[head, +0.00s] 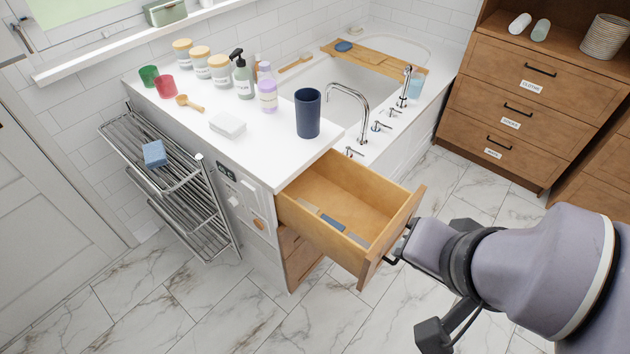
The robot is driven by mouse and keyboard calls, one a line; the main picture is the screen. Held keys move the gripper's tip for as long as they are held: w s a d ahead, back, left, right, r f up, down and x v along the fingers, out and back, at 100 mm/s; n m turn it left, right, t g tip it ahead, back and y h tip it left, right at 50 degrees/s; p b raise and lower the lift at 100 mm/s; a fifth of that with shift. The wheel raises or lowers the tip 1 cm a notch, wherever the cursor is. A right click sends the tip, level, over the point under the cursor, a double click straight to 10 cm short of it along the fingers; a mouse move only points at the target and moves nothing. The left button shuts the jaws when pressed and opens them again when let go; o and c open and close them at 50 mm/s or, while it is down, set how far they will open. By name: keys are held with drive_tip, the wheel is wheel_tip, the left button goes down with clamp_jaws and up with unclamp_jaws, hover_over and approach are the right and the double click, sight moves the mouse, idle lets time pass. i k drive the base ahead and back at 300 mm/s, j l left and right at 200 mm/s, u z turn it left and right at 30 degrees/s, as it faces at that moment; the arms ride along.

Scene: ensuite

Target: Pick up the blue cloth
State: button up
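A folded blue cloth (154,153) lies on the upper shelf of the chrome towel rack at the left. The wooden drawer (345,190) under the white counter is pulled open. Several small flat items lie along its bottom, among them a blue one (332,222); I cannot tell if they are cloths. My gripper (397,250) is at the handle on the drawer's front, far to the right of the blue cloth on the rack. Its fingers are mostly hidden, so I cannot tell if they are closed on the handle.
The white counter (205,110) holds jars, bottles, a red cup, a green cup, a scoop, a soap bar and a dark blue tumbler (308,113). A bathtub with a wooden tray (375,58) is behind. Labelled drawers (525,85) stand at right. The front floor is clear.

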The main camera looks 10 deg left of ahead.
sight(155, 154)
drive_tip(key=u, duration=1.6)
drive_tip(key=i+u, duration=0.2)
drive_tip(key=i, duration=0.35)
drive_tip(key=i+u, duration=0.2)
drive_tip(key=i, duration=0.35)
drive_tip(key=i+l+u, duration=0.2)
drive_tip(key=i, duration=0.35)
drive_tip(key=i+l+u, duration=0.15)
drive_tip(key=i+l, duration=0.15)
drive_tip(key=i, duration=0.25)
